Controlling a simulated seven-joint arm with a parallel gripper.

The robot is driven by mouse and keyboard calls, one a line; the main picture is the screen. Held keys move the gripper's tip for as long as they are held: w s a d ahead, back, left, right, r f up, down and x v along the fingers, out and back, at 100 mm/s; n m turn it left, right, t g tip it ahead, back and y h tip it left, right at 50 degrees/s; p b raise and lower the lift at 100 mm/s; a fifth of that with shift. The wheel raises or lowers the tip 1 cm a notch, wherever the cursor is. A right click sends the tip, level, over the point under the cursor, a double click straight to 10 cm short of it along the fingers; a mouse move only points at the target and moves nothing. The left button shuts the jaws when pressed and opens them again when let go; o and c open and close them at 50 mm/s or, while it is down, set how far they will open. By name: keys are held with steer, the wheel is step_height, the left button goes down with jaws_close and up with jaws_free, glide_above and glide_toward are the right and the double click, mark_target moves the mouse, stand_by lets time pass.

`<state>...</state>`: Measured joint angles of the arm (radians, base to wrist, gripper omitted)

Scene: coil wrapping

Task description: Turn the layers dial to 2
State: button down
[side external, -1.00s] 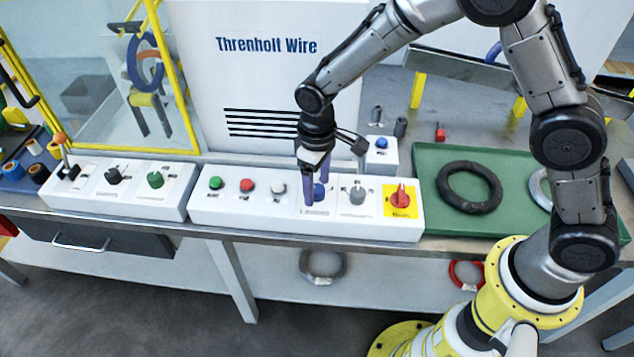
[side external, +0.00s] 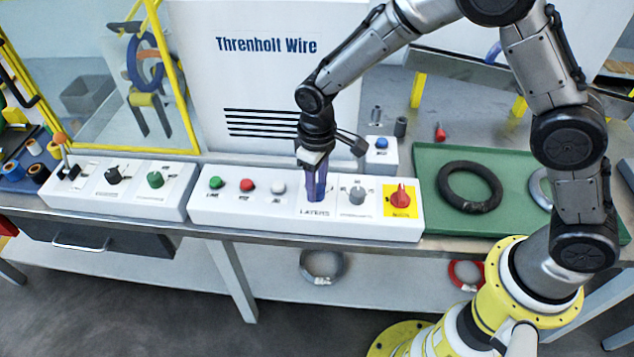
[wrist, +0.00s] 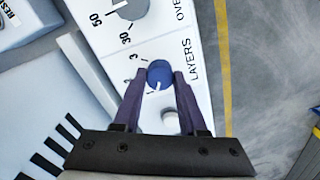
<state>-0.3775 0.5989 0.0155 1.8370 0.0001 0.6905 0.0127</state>
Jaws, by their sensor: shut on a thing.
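The blue layers dial (wrist: 159,73) sits on the white control panel, above the word LAYERS in the side view. My gripper (side external: 314,198) points down over it, with its purple fingers shut on the dial. In the wrist view the fingers (wrist: 157,76) press on the dial from both sides. The dial's white pointer mark faces down in the wrist picture, slightly left.
A grey dial (side external: 357,194) and a red switch on a yellow plate (side external: 400,197) stand right of my gripper. White (side external: 279,188), red (side external: 248,186) and green (side external: 215,183) buttons stand left. A green tray (side external: 440,222) holds a black ring (side external: 470,207).

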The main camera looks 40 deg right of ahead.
steer(key=m, duration=0.6)
steer(key=shift+r, duration=0.1)
steer(key=m, duration=0.5)
steer(key=shift+m, duration=0.4)
stand_by(0.3)
steer(key=shift+c, duration=2.3)
jaws_free()
step_height(320, 180, up, 14)
